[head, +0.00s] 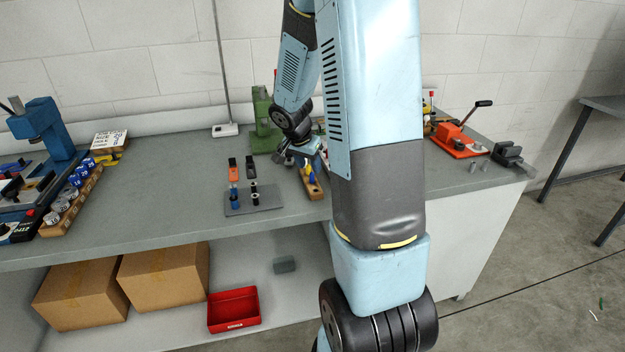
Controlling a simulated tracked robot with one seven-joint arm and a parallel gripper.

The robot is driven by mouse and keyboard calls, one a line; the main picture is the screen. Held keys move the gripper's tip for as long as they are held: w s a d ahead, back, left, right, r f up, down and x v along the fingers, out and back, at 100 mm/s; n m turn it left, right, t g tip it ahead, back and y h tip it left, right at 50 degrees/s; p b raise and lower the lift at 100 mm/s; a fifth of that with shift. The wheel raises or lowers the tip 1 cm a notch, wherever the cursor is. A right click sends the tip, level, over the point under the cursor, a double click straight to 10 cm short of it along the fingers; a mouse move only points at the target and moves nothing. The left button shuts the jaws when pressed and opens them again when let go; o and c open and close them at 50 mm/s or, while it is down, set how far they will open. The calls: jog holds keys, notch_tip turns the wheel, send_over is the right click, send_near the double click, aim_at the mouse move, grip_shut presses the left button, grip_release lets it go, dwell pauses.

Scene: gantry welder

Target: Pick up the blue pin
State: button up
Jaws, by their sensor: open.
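A small blue pin (234,196) stands upright at the left side of a dark grey plate (268,203) on the workbench. A black pin with a pale lower part (254,194) stands to its right on the same plate. My gripper (284,159) is above the bench, behind and to the right of the plate, apart from the blue pin. It is open, and nothing shows between its fingers, though they are small and partly hard to make out. My own arm covers the bench to the right of it.
A wooden block with a yellow-handled tool (311,181) is right of the plate. A green machine (262,120) stands behind. The bench (165,190) left of the plate is clear.

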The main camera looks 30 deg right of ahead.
aim_at(311, 173)
jog(key=shift+x, duration=2.35)
jog(key=shift+a, duration=0.1)
grip_shut()
